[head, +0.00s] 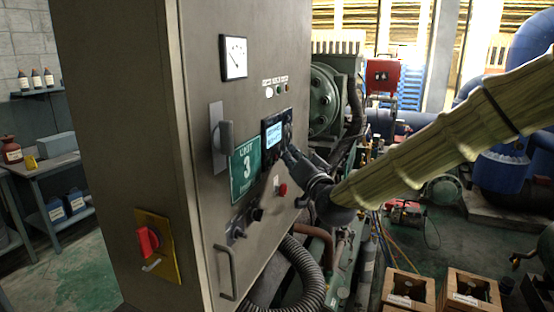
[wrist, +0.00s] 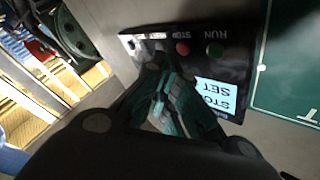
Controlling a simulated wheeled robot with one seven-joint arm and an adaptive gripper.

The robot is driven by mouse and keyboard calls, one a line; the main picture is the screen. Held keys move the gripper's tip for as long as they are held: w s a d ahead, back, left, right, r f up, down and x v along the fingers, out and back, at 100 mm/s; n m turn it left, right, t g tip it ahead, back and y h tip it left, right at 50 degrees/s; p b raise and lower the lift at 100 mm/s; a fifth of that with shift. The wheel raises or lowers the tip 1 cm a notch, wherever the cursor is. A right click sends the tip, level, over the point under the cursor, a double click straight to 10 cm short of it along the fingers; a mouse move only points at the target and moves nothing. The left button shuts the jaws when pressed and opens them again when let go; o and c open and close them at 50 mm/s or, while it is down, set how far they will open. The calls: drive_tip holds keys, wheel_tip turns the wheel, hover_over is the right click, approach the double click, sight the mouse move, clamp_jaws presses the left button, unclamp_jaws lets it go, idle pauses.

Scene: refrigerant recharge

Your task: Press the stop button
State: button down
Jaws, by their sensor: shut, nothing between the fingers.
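The control panel (head: 265,126) is a dark box with a lit screen on the front of the grey cabinet. In the wrist view the same panel (wrist: 233,70) appears inverted. The red stop button (wrist: 183,48) sits below its STOP label, beside the green run button (wrist: 214,50). My gripper (wrist: 163,68) is shut and empty, its fingertips over the panel beside the stop button, on the side away from the run button. In the head view my gripper (head: 289,150) is at the panel's right side and hides its buttons. I cannot tell whether the fingertips touch the panel.
A green unit 3 sign (head: 246,170) is left of the panel. A separate red knob (head: 283,190) is below the panel. A cabinet handle (head: 225,272), a red rotary switch (head: 148,240) and a gauge (head: 234,57) are also on the cabinet. Machinery and hoses (head: 301,268) crowd the right.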

drive_tip(key=shift+d, duration=0.1)
idle(0.3)
drive_tip(key=d, duration=0.1)
drive_tip(key=s+d, duration=0.1)
drive_tip(key=d, duration=0.1)
drive_tip(key=d+b, duration=0.1)
drive_tip(key=shift+s+d, duration=0.35)
drive_tip(key=shift+d, duration=0.05)
idle(0.3)
